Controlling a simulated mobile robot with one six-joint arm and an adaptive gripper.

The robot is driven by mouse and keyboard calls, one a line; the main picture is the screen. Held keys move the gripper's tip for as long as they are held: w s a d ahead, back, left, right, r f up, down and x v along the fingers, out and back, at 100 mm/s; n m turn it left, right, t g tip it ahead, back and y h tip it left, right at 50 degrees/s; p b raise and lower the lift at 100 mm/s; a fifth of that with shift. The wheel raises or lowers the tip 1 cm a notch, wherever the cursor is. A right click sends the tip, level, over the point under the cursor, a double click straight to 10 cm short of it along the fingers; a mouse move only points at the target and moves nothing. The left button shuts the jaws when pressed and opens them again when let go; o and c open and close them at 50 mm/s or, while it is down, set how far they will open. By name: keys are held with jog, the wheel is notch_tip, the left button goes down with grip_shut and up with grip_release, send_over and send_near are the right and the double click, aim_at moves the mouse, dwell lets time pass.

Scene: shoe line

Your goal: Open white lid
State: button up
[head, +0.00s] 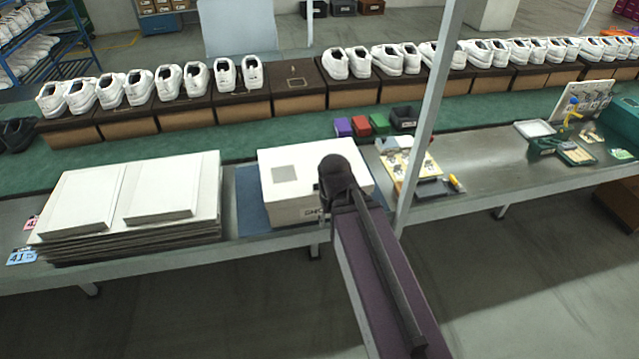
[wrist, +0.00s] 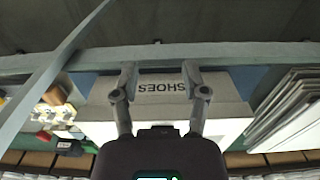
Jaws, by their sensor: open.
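A white shoe box (head: 290,213) stands on a blue mat (head: 250,200) on the workbench. Its white lid (head: 302,158) is closed and has a grey square on top. In the wrist view the box front (wrist: 160,89) shows the word SHOES upside down. My gripper (wrist: 159,72) is open, with one finger on each side of that word, close to the front face. I cannot tell whether the fingers touch the box.
A stack of flat white sheets (head: 130,240) lies left of the box. A metal post (head: 425,115) rises to its right, beside a small tools board (head: 410,165). Behind runs a green conveyor (head: 200,147) with white shoes on brown boxes (head: 240,107). Small coloured blocks (head: 360,126) lie behind the box.

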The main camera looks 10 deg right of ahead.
jog(key=o, duration=0.5)
jog(key=shift+o, duration=0.3)
jog(key=shift+w+r+p, duration=0.25)
jog(key=shift+w+p, duration=0.05)
jog(key=w+r+p, duration=1.1)
jog(key=w, duration=0.4)
jog(key=shift+d+r, duration=0.2)
jog(key=shift+r, duration=0.1)
jog(key=shift+f, duration=0.15)
notch_tip(320, 180, down, 14)
jog(key=b, duration=1.3)
jog(key=shift+r, duration=0.2)
jog(key=shift+r, duration=0.1)
jog(key=c, duration=1.3)
